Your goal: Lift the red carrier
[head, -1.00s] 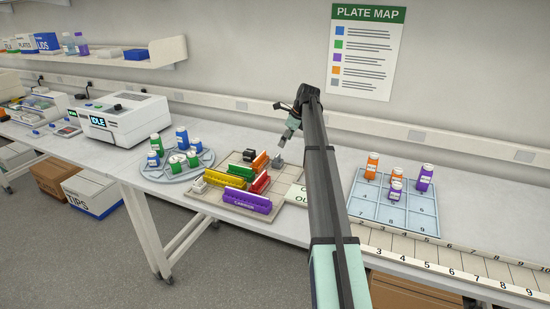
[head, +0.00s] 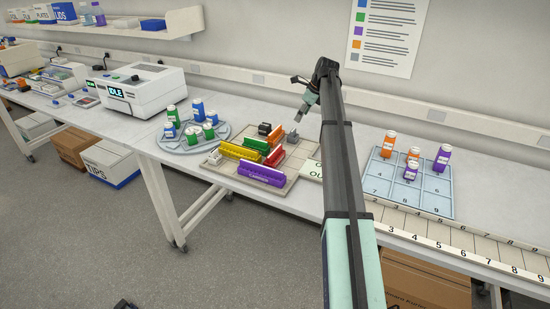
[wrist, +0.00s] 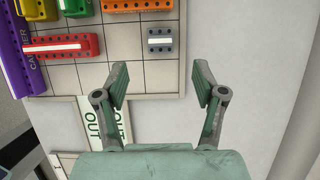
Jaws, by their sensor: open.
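The red carrier (head: 274,156) is a long block lying on the beige gridded board on the bench. In the wrist view the red carrier (wrist: 62,46) lies crosswise at upper left, with a pale strip along its top. My gripper (wrist: 160,77) is open and empty. It is above the board's edge, to the right of the red carrier in the wrist view and touching nothing. A short grey block (wrist: 160,40) is straight ahead of the fingers. In the head view my gripper (head: 301,114) is over the back right of the board.
Purple (head: 262,175), yellow (head: 240,151), green (head: 257,145) and orange (head: 277,141) carriers crowd the red one. A round rack of bottles (head: 190,146) is left of the board. A blue numbered tray (head: 405,203) stands right of my arm. An "OUT" card (wrist: 95,122) adjoins the board.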

